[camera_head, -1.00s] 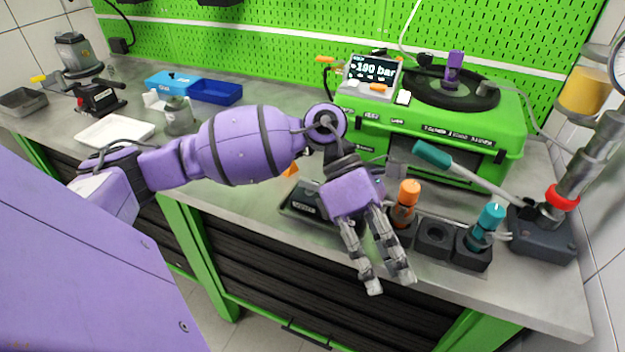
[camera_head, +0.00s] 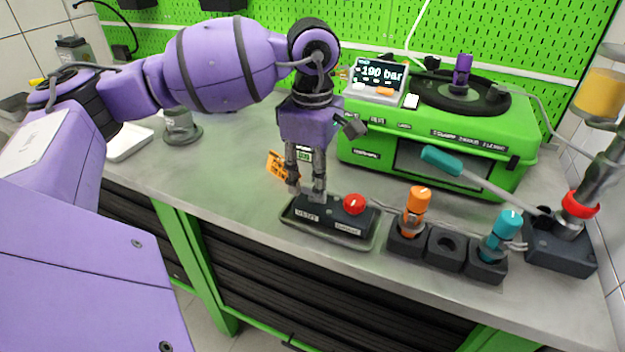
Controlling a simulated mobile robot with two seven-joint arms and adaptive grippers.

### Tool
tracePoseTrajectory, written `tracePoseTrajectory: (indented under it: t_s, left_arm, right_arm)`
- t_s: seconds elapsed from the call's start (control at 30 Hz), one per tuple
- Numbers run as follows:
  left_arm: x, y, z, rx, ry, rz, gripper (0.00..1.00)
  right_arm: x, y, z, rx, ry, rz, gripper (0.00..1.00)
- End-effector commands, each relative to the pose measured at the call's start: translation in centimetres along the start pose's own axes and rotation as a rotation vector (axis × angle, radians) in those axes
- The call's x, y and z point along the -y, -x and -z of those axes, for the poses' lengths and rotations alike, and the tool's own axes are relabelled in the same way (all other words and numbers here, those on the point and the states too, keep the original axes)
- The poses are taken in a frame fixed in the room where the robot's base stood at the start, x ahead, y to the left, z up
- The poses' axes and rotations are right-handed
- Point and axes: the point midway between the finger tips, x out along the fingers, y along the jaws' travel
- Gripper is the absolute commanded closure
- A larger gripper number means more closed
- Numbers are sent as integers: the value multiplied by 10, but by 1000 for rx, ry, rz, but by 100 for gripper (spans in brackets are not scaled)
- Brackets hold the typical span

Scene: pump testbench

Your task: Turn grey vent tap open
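My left gripper (camera_head: 307,194) points straight down over the left part of a small black valve block (camera_head: 330,218) in a grey tray. The block's left label appears to read "VENT". The fingertips are a little apart, at or just above the block's top. The grey vent tap itself does not show clearly; the fingers cover that spot, so I cannot tell whether they grip it. A red knob (camera_head: 353,204) sits on the block's right part, clear of the fingers. My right gripper is not in view.
An orange tag (camera_head: 277,164) is beside the left finger. Right of the block are an orange-topped tool (camera_head: 416,200) and a teal-topped tool (camera_head: 506,226) in black holders. The green test unit (camera_head: 440,140) stands behind; its display (camera_head: 381,73) appears to read 190 bar.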

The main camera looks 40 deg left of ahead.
Motion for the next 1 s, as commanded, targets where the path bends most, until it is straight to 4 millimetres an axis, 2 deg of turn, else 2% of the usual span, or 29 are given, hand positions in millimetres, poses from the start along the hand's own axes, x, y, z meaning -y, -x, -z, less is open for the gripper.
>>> tracePoseTrajectory:
  t_s: [0.1, 0.37, 0.6, 1.0]
  left_arm:
    - [0, -7, 0, 0, 0, 1, 71]
    - [0, -8, 0, 1, 0, 1, 71]
    - [0, -8, 0, 2, 0, 1, 100]
    - [0, -8, -1, 2, 35, 1, 100]
  right_arm:
    - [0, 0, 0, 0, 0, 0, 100]
    - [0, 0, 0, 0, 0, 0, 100]
    - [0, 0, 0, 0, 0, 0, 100]
    - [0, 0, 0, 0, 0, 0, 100]
